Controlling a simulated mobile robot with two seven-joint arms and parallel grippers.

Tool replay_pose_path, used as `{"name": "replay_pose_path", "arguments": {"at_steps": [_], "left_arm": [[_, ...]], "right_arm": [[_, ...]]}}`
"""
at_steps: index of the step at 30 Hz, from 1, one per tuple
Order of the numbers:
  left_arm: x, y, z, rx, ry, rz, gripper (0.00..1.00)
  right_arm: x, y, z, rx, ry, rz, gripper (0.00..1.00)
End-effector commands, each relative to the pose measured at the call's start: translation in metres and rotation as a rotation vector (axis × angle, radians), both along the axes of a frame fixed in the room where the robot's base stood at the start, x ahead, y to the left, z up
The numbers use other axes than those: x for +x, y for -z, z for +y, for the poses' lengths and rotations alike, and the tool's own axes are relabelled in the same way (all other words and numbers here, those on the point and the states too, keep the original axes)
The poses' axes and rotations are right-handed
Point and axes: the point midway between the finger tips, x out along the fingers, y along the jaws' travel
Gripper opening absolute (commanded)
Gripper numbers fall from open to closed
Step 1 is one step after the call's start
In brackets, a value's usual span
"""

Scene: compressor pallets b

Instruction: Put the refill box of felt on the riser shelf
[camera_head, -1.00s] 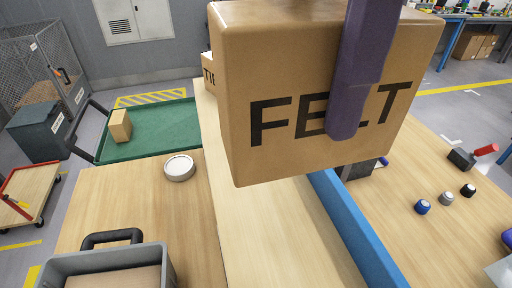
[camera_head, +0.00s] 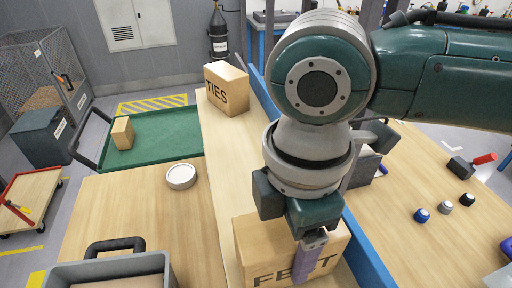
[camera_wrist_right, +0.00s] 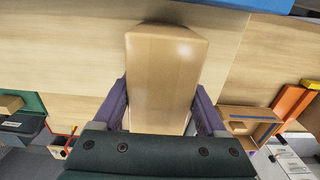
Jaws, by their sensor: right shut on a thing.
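The felt refill box (camera_head: 270,250), a brown carton lettered "FELT", is at the bottom middle of the head view, over the riser shelf (camera_head: 222,185). I cannot tell whether its underside touches the shelf. My right gripper (camera_head: 308,262) is above it with its fingers down its sides, shut on it. In the right wrist view the box (camera_wrist_right: 165,70) sits between the two purple fingers (camera_wrist_right: 160,105). The riser shelf is a long pale wooden strip along a blue rail. My left gripper is not in view.
A "TIES" carton (camera_head: 227,90) stands at the shelf's far end, with bare shelf between it and the felt box. A blue rail (camera_head: 365,250) runs along the right. A white round tin (camera_head: 181,176) and grey crate (camera_head: 70,272) are left. Small caps (camera_head: 422,215) lie right.

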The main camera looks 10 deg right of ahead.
Motion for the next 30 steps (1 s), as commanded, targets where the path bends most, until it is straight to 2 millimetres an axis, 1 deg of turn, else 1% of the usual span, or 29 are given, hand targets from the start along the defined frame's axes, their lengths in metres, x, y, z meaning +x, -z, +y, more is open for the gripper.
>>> {"name": "replay_pose_path", "arguments": {"at_steps": [11,12,18,25,28,30], "left_arm": [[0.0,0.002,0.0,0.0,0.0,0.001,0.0],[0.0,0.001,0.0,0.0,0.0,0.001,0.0],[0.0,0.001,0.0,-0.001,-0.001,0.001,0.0],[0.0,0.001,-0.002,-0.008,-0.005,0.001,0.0],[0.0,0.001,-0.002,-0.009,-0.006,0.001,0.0],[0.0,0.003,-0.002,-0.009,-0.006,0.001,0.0]], "right_arm": [[0.0,0.005,0.0,0.0,0.0,-0.001,0.0],[0.0,0.005,0.0,0.0,0.0,0.0,0.78],[0.0,0.004,0.0,0.0,0.0,0.0,1.0],[0.0,0.003,0.0,0.0,0.0,0.0,1.0],[0.001,-0.002,0.0,0.002,0.0,-0.003,1.0],[0.001,-0.011,0.001,0.002,0.0,-0.003,1.0]]}}
